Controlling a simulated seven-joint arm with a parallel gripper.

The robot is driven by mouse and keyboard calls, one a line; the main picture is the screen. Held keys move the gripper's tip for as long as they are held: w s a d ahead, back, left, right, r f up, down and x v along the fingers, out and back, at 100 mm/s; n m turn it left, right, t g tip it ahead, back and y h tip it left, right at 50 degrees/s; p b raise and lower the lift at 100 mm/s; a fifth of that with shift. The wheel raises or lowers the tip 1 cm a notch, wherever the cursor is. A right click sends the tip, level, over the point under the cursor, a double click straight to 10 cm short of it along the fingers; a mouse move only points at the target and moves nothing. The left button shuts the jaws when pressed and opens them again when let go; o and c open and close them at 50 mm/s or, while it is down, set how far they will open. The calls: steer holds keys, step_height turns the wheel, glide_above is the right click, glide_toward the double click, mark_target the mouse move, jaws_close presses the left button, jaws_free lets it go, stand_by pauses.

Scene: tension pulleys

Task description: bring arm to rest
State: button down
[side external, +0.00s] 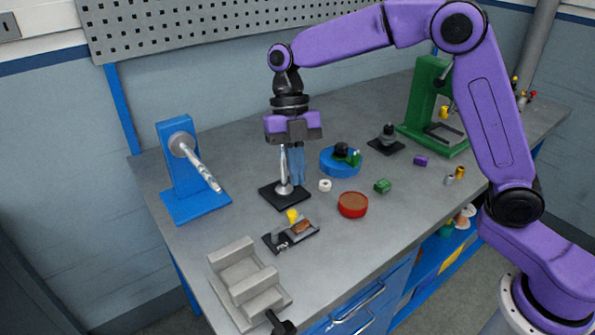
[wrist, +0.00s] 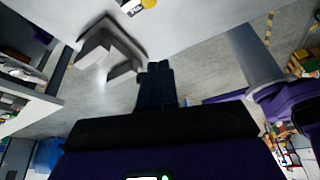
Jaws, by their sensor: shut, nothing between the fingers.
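My gripper (side external: 297,180) points down over the workbench (side external: 235,245), its blue fingers together and empty. In the side view the fingers are just right of a silver post on a black square base (side external: 285,192); I cannot tell the gap between them. The closed fingers (wrist: 157,68) show dark in the wrist view. My arm reaches in from the right, with its elbow high above the bench.
A blue stand with a silver rod (side external: 185,175) is at left, a grey vise (side external: 245,280) at front. A blue disc (side external: 340,165), red round dish (side external: 352,205) and green block (side external: 382,186) lie right of the gripper. A green press (side external: 425,105) stands at back right.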

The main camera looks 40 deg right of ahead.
steer(key=shift+s, duration=0.1)
steer(key=s+d+m+t, duration=0.1)
steer(key=s+d+m, duration=0.4)
steer(key=s, duration=0.4)
steer(key=s+d+f+m+t, duration=0.1)
steer(key=s+d+m, duration=0.4)
steer(key=s+m, duration=0.2)
steer(key=s+d+f+m+t+h, duration=0.1)
steer(key=s+d+m, duration=0.4)
steer(key=s, duration=0.5)
steer(key=shift+s+d+f+m+t, duration=0.25)
steer(key=shift+m+t, duration=0.25)
steer(key=shift+m, duration=0.6)
